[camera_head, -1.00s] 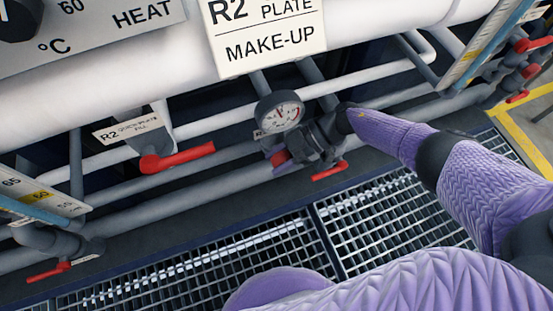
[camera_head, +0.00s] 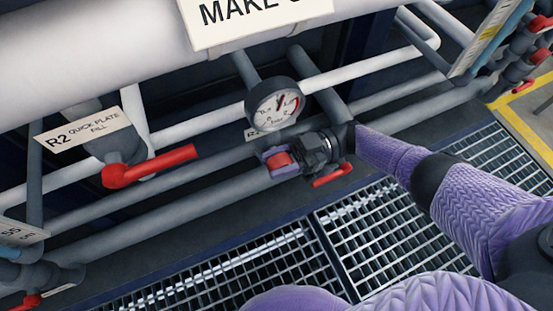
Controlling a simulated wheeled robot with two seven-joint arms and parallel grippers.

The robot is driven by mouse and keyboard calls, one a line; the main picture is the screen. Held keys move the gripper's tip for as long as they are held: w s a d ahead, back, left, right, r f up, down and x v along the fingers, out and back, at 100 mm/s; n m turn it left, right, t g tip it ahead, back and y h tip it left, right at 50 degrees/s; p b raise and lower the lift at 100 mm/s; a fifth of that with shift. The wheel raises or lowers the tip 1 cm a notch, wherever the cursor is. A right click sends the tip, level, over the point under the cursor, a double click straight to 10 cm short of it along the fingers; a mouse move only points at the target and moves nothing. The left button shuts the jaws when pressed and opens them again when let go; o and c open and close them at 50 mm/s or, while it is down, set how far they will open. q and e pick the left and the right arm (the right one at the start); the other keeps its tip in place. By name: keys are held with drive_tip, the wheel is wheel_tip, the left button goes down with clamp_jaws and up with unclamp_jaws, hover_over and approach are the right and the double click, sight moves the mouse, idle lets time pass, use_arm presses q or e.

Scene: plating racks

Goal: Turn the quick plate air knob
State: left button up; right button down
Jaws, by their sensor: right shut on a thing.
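A round pressure gauge (camera_head: 275,103) with a white face sits on the pipes at the middle. Just below it is a small red knob (camera_head: 283,159), mostly covered by my right gripper (camera_head: 277,161). My right gripper comes in from the right, with its dark body beside the knob and its purple fingers shut around it. The label under the gauge is almost wholly hidden. A red lever handle (camera_head: 332,176) shows just below the gripper's body. My left gripper is not in view.
A red lever valve (camera_head: 148,167) with an "R2 quick plate fill" label (camera_head: 84,141) is at the left. Pipes run across behind. Metal grating (camera_head: 250,262) covers the floor below. More red valve handles (camera_head: 538,23) are at the top right.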

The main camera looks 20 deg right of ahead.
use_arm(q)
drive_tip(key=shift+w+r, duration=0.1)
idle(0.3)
use_arm(e)
drive_tip(key=shift+c, duration=1.6)
unclamp_jaws()
